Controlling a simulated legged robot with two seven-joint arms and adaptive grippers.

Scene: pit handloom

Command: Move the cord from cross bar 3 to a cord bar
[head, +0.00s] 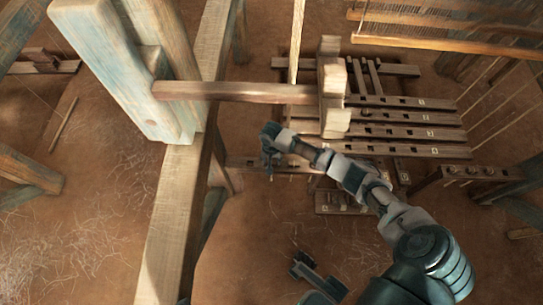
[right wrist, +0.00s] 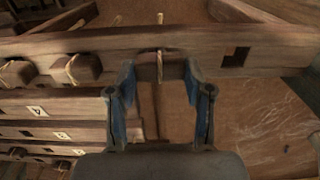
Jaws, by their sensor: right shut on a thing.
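My right gripper (head: 268,143) reaches to the near left end of the dark slatted frame in the head view. In the right wrist view my right gripper (right wrist: 160,72) has its two blue-lined fingers either side of a small wooden block, and is shut there. A thin pale cord (right wrist: 160,62) runs over this block, between the fingertips, against a long wooden bar (right wrist: 280,45). The bar has a square hole right of the gripper. Two similar blocks with cord loops, one block (right wrist: 76,69) nearer, are to the left. A dark gripper-like part (head: 310,268), seemingly my left gripper, is low in the head view; its jaws are unclear.
Several dark slats (head: 405,132) with pale labels lie right of my right gripper. A thick loom beam (head: 185,200) and a pale blue post (head: 115,70) stand left. A brown crossbar (head: 235,92) spans above the gripper.

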